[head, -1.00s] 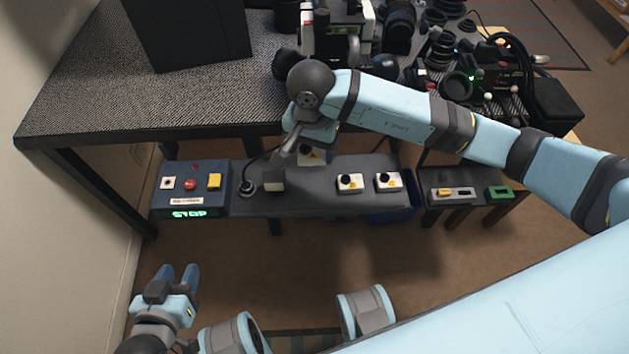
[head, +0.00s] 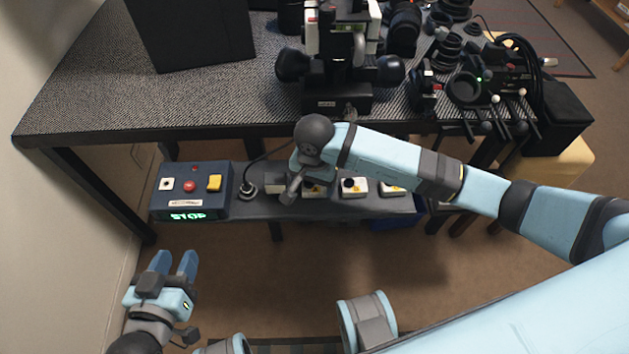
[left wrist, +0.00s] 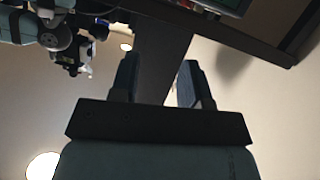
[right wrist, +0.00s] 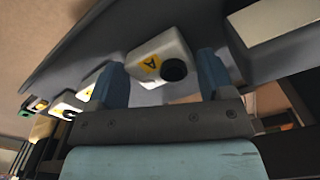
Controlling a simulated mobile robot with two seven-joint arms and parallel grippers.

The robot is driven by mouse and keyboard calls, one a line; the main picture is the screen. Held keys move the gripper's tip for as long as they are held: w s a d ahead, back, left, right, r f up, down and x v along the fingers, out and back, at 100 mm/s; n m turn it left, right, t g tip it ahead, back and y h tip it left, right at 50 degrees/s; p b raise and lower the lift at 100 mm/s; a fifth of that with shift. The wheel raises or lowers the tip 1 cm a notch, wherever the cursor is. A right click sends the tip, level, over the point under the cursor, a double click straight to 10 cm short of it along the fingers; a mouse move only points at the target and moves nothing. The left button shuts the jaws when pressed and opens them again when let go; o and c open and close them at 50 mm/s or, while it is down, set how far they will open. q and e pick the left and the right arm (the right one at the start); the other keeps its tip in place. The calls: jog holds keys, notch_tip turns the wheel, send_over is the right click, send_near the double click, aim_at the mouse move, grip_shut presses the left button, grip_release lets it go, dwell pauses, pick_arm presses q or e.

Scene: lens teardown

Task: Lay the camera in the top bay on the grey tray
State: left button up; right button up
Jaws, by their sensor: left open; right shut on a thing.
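My right gripper (head: 294,188) is low over the grey tray (head: 345,209). In the right wrist view its fingers (right wrist: 163,58) close around a white box (right wrist: 150,52) with a black round part and a yellow label. This box also shows partly in the head view (head: 318,191); I cannot tell whether it touches the tray. It is the likely camera, but the pictures do not make this certain. Similar white boxes stand to its right, one in the middle (head: 354,188) and one further right (head: 392,188). My left gripper (head: 174,258) is open and empty at lower left, away from the tray.
A blue-grey control box (head: 190,200) with a green STOP display stands left of the tray. A cable runs from a round fitting (head: 247,191). The dark table (head: 215,105) overhangs behind, with a microscope-like stand (head: 340,50) and several black lens parts. The tray's right end is partly covered by my arm.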

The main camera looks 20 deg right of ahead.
jog(key=shift+f, duration=0.1)
jog(key=o, duration=0.6)
jog(key=shift+o, duration=0.3)
